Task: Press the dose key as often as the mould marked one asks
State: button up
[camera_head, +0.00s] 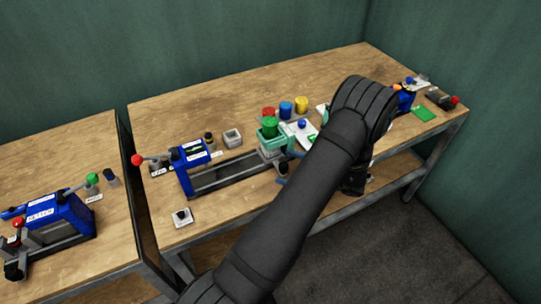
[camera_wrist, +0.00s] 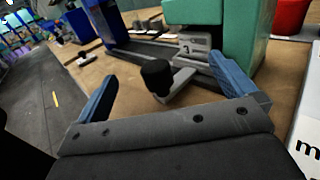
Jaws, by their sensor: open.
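My gripper (camera_wrist: 164,70) is open and empty, its blue fingers spread, in the wrist view. A black knob (camera_wrist: 157,76) on a grey lever lies beyond and between the fingertips, apart from them. Behind it stands the green press (camera_wrist: 243,35), with a small marked plate (camera_wrist: 192,46) at its foot; its mark is too small to read surely. A white square block with a black button (camera_head: 182,217) sits at the front left. I cannot tell which item is the dose key.
A blue press (camera_head: 194,153) with a red-ball lever stands left on the same table. Red (camera_head: 268,112), blue (camera_head: 286,108) and yellow (camera_head: 301,104) cylinders stand behind the green press. Another blue device (camera_head: 60,215) stands on the left table. The table's back left is clear.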

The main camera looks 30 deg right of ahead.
jog(key=shift+c, duration=0.4)
jog(key=c, duration=1.8)
jog(key=shift+c, duration=1.4)
jog(key=shift+d, duration=0.1)
